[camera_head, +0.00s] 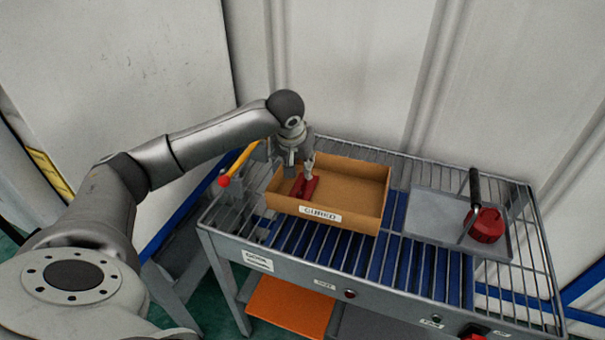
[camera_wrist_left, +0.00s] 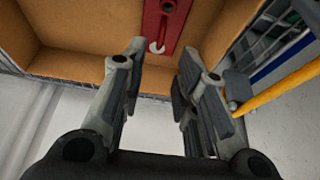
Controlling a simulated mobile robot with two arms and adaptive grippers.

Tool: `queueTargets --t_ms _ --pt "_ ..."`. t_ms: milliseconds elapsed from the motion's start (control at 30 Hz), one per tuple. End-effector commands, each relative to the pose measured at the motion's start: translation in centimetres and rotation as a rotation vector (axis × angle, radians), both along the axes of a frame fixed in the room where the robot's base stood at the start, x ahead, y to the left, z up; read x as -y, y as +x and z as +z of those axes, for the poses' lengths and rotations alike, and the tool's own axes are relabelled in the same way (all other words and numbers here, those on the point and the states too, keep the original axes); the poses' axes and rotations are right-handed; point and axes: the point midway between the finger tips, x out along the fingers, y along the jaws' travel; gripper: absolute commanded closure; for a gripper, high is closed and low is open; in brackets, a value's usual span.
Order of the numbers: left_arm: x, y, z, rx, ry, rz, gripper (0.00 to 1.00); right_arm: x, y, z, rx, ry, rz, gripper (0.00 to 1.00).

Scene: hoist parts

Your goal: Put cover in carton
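In the left wrist view the red cover (camera_wrist_left: 163,22) rests on the carton floor, beyond my fingertips. My left gripper (camera_head: 300,168) is over the left end of the carton, its fingers spread with nothing between them, as the left wrist view also shows (camera_wrist_left: 162,62). My right gripper is in neither view.
A grey tray (camera_head: 430,220) on the right of the rack holds a round red part (camera_head: 487,226) and a black-handled tool (camera_head: 474,187). A yellow bar with a red end (camera_head: 240,165) stands close to the carton's left side. Pale wall panels rise behind the rack.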

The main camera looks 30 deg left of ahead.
Motion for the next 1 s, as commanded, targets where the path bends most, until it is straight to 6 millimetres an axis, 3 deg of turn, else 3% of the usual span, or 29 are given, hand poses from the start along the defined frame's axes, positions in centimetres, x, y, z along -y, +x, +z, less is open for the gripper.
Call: queueTargets --t_ms 100,300,1000 --pt "0.2 -0.7 1.8 0.001 -0.001 0.000 0.72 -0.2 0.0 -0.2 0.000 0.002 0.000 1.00" --pt "0.4 -1.3 3.2 -0.001 0.000 0.000 0.72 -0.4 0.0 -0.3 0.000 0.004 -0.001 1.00" --pt "0.4 -1.4 3.3 -0.002 0.000 0.000 0.72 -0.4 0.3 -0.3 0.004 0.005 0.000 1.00"
